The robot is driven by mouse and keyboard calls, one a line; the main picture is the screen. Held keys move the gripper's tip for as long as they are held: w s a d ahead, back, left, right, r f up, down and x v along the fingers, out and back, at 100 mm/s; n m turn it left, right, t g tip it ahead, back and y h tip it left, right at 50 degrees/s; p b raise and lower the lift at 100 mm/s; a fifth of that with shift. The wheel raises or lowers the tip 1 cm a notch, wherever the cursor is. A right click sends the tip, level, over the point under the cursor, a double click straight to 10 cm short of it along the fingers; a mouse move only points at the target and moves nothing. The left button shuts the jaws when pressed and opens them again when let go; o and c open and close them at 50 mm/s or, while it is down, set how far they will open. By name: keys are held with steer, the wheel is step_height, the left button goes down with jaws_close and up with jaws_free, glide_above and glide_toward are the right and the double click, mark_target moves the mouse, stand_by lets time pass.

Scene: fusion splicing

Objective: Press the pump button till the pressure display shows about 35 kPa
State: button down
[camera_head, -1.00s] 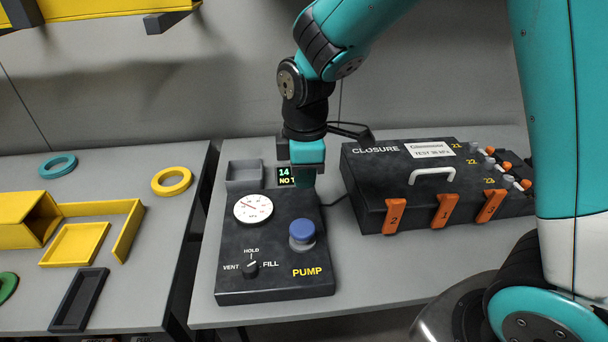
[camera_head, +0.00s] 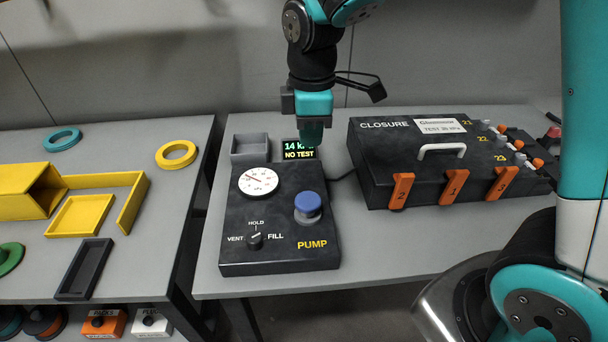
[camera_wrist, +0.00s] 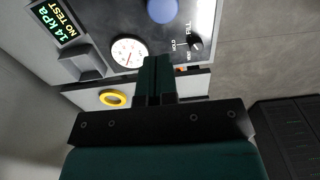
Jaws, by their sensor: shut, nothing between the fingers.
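The black pump box (camera_head: 240,225) stands on the table, with a blue pump button (camera_head: 308,203) at its right above the yellow PUMP label. The button also shows at the top of the wrist view (camera_wrist: 162,10). The pressure display (camera_head: 299,149) reads 14 kPa and NO TEST; the same text shows in the wrist view (camera_wrist: 58,22). A round dial gauge (camera_head: 258,181) and a knob (camera_head: 254,240) marked VENT, HOLD and FILL sit on the box. The knob's exact setting is hard to read. My gripper (camera_head: 312,140) is shut and empty, above and behind the button, apart from it.
A black CLOSURE case (camera_head: 385,150) with orange latches stands to the right. A small grey tray (camera_head: 250,157) sits behind the gauge. Yellow trays (camera_head: 78,226) and a yellow ring (camera_head: 176,154) lie on the left table. The space above the button is clear.

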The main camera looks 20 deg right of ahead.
mark_target(309, 199)
steer(key=shift+r, duration=0.2)
step_height(309, 199, down, 14)
steer(key=shift+s+p, duration=0.1)
steer(key=shift+p, duration=0.2)
stand_by(0.3)
step_height(309, 199, down, 3)
steer(key=shift+f+b, duration=0.1)
steer(key=shift+b, duration=0.8)
